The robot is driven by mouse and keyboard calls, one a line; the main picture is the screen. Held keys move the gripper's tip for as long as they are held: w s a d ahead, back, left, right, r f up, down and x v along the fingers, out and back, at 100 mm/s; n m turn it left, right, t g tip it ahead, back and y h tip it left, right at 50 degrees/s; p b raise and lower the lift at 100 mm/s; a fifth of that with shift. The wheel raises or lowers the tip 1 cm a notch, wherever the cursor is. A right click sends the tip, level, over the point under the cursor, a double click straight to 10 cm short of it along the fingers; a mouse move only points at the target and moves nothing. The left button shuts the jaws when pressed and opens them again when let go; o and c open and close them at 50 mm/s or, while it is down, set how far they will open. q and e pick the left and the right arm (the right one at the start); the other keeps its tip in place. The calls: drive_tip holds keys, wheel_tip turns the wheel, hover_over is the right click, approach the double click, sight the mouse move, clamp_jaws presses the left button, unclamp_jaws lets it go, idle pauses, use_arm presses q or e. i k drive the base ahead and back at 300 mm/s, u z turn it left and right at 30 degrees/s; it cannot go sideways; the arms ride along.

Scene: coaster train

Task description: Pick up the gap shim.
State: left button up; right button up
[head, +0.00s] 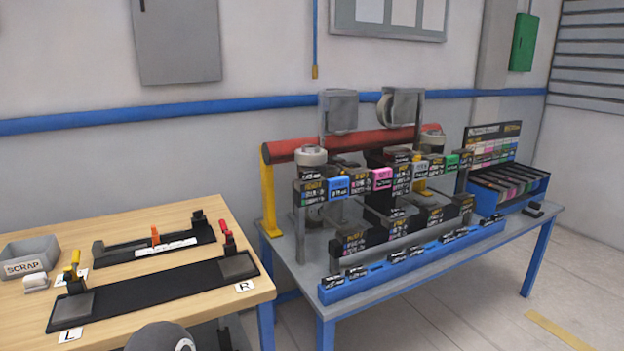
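I cannot single out the gap shim with certainty. Small labelled pieces sit along a long blue tray (350,289) at the front of the grey bench. A blue sorting rack (540,187) with dark slots and a few coloured strips stands at the bench's right end. A small dark block (533,211) lies in front of that rack. Neither of my grippers shows. A dark rounded part at the bottom edge, left of centre, looks like part of my arm.
A coaster-train mock-up with a red bar (345,144) fills the grey bench (310,272). The wooden table (130,222) at left holds a SCRAP bin (28,262), a black fixture plate (150,292) with clamps, and a gauge-like fixture (150,246). A floor gap separates table and bench.

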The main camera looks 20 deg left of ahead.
sight(395, 213)
drive_tip(key=z, duration=0.15)
drive_tip(key=i, duration=0.5)
drive_tip(key=z, duration=0.45)
drive_tip(key=i, duration=1.6)
drive_tip(key=u, duration=0.45)
